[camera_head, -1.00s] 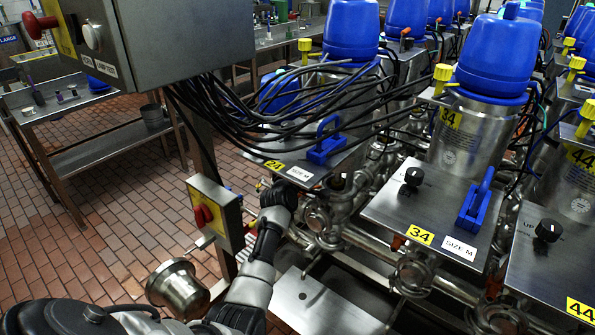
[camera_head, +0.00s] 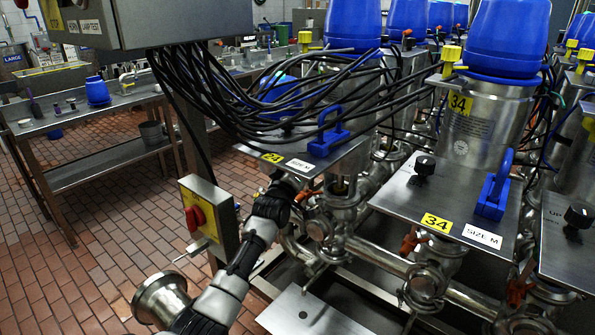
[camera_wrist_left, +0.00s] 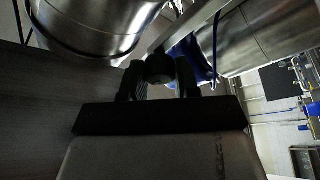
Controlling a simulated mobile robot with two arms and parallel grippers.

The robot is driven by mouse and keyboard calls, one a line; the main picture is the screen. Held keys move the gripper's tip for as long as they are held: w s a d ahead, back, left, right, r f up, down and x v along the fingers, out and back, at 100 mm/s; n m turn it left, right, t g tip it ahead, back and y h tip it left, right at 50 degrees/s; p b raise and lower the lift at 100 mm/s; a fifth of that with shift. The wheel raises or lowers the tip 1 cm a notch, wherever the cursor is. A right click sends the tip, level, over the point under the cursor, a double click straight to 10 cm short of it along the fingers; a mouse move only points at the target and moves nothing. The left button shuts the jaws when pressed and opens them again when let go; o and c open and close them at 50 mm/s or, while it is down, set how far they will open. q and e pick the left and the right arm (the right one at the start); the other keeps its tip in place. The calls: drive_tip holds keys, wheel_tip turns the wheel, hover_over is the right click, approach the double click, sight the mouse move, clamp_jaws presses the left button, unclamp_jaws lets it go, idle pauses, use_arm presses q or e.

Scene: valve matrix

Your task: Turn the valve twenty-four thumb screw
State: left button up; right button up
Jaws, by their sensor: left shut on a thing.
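Valve twenty-four's metal plate (camera_head: 345,157) carries a yellow 24 label, a SIZE M label and a blue handle (camera_head: 328,133) in the head view. My left gripper (camera_head: 286,184) is at the underside of this plate, near its front edge. In the left wrist view, my left gripper (camera_wrist_left: 159,76) has its two dark fingers either side of a dark round thumb screw (camera_wrist_left: 159,68) and is shut on it. The screw is hidden in the head view by the plate and my gripper. My right gripper is not in view.
A yellow box with a red switch (camera_head: 195,218) stands just left of my left arm. Black cables (camera_head: 270,105) hang above the plate. Valve thirty-four's plate (camera_head: 415,205) is to the right. Pipes (camera_head: 380,258) run below. Brick floor (camera_head: 85,250) is open at left.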

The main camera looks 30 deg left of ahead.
use_arm(q)
drive_tip(key=shift+d+f+m, duration=0.1)
drive_tip(key=shift+m, duration=0.4)
drive_tip(key=o, duration=0.9)
drive_tip(key=shift+w, duration=0.1)
drive_tip(key=shift+o, duration=0.2)
drive_tip(key=b+v, duration=0.1)
drive_tip(key=v, duration=1)
